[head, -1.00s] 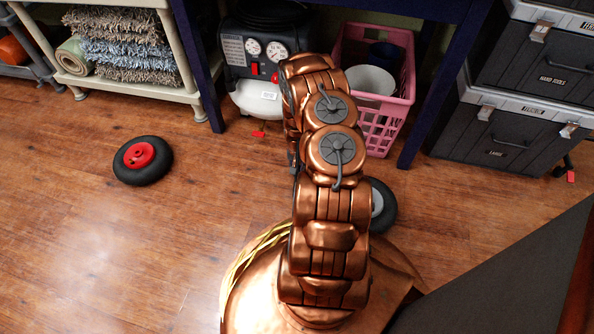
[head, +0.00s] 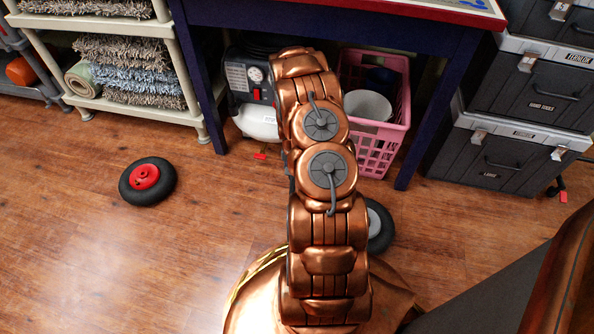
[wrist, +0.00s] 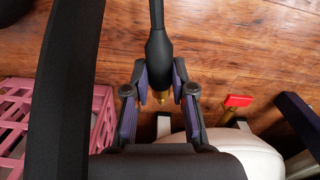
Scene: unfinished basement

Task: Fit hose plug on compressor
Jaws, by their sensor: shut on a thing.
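The compressor, with a white tank (head: 258,122) and a dark gauge panel, stands under the blue table in the head view. My arm hides its right part. In the wrist view, my gripper (wrist: 160,80) is shut on the hose plug (wrist: 158,50), a black sleeve with a small brass tip. The hose runs from it toward the top of the picture. The compressor's white body (wrist: 248,150) lies below and right of the gripper, with a red-handled valve (wrist: 238,100) beside it. Whether the brass tip touches a fitting cannot be told. The head view hides my gripper behind the arm.
A pink basket (head: 393,130) stands close right of the compressor; it also shows in the wrist view (wrist: 100,115). The blue table's leg (head: 425,135) and stacked tool boxes (head: 515,150) are further right.

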